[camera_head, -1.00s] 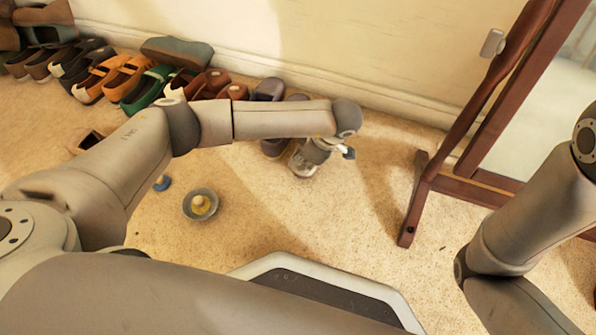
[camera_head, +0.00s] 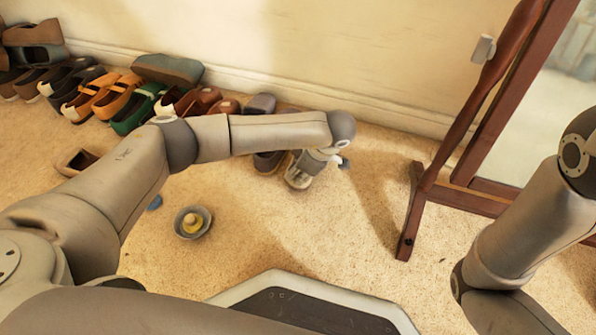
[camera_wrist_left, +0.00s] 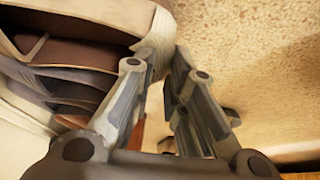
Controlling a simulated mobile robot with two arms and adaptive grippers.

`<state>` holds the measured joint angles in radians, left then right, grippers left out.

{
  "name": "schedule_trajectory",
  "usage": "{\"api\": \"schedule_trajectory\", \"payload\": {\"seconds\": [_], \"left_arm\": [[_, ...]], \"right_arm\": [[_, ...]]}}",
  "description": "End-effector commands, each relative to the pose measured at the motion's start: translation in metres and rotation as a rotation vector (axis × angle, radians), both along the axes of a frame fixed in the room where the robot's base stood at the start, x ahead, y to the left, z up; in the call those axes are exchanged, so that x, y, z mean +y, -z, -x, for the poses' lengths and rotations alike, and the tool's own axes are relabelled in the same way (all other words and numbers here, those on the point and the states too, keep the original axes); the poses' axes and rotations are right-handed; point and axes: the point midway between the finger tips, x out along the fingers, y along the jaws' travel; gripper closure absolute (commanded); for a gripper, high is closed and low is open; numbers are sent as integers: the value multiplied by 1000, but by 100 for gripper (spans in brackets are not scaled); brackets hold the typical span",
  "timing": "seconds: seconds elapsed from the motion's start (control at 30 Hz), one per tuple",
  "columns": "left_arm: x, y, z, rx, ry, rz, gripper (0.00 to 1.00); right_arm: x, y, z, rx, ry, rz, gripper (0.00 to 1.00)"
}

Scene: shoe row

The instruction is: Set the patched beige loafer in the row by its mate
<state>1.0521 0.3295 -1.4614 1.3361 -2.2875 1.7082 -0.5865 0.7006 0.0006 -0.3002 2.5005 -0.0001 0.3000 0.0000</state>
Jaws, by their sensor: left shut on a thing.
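My left gripper (camera_head: 299,180) is low over the carpet at the right end of the shoe row. In the left wrist view its fingers (camera_wrist_left: 164,65) are close together on the pale edge of a beige shoe (camera_wrist_left: 162,28), taken to be the patched beige loafer. Its brown inside shows to the left; the patch cannot be made out. A dark shoe (camera_head: 267,162) shows beside the gripper, partly hidden by my arm. Another beige-rimmed shoe (camera_head: 75,162) lies apart on the carpet at left. I cannot tell which shoe is the mate. My right gripper is out of view.
The shoe row (camera_head: 118,96) runs along the wall, with orange, green and red-brown shoes. A wooden mirror frame (camera_head: 412,215) stands at right. Carpet between is clear.

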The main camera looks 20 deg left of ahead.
Motion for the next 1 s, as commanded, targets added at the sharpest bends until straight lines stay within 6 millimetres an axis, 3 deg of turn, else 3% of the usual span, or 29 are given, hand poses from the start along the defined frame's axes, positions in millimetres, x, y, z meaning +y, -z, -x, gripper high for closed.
{"api": "schedule_trajectory", "payload": {"seconds": [0.37, 0.4, 0.57, 0.87, 1.0], "left_arm": [[0, 8, -1, -2, 0, 1, 100], [0, 7, -1, -2, 0, 1, 81], [0, 7, 0, -1, 0, 1, 61], [-1, 7, 1, 1, 1, 1, 61], [-5, -4, 0, 0, 2, 2, 61]], "right_arm": [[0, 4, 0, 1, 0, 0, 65], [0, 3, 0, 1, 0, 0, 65], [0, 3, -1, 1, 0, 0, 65], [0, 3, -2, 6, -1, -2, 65], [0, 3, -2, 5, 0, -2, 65]]}}
